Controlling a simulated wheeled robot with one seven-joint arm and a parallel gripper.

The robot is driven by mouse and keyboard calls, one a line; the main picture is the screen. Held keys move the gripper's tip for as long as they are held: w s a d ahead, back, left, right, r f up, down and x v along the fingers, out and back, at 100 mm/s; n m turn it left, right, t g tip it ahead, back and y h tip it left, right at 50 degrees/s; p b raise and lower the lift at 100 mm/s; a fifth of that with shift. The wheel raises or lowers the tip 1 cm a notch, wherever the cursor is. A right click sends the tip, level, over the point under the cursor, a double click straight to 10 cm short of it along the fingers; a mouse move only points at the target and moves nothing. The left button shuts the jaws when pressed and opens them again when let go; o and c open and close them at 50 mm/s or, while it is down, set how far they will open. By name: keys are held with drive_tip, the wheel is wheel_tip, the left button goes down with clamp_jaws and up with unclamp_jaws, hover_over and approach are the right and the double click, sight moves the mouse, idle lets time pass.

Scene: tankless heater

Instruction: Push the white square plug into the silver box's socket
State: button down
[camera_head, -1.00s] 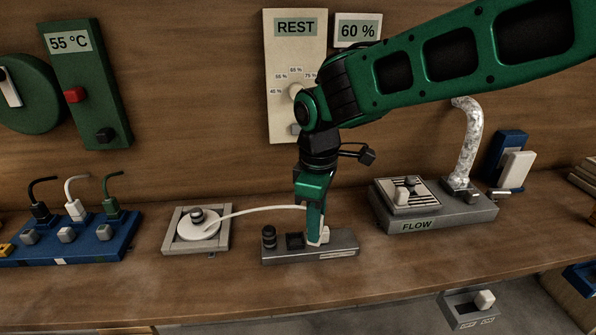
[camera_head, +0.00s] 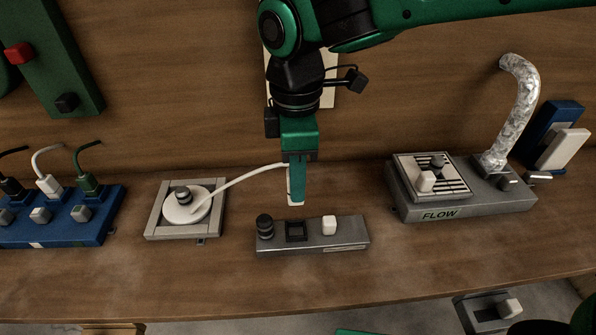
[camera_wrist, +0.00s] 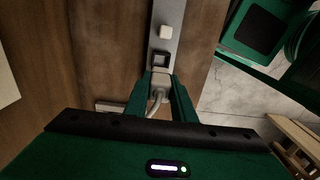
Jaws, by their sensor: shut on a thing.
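The silver box (camera_head: 345,243) lies on the wooden counter. It carries a black knob at the left, a dark square socket (camera_head: 296,231) in the middle and a white button (camera_head: 329,225) at the right. My gripper (camera_head: 297,198) points down, shut on the white square plug (camera_head: 291,188), whose white cable runs left. The fingers mostly hide the plug in the head view. The plug hangs above the box's back edge, apart from the socket. In the wrist view the plug (camera_wrist: 160,79) shows between the fingertips, just below the socket (camera_wrist: 161,60) in the picture.
The cable (camera_head: 240,180) runs to a round white disc (camera_head: 187,205) in a grey frame. A blue strip (camera_head: 60,225) with several plugs stands at the left. A grey FLOW unit (camera_head: 470,203) with a silver hose stands at the right. The counter before the box is clear.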

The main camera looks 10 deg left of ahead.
drive_tip(key=shift+f, duration=2.5)
drive_tip(key=shift+s, duration=0.1)
drive_tip(key=shift+f, duration=0.1)
drive_tip(key=shift+f, duration=1.55)
drive_tip(key=shift+f, duration=1.2)
idle(1.3)
drive_tip(key=c, duration=1.4)
unclamp_jaws()
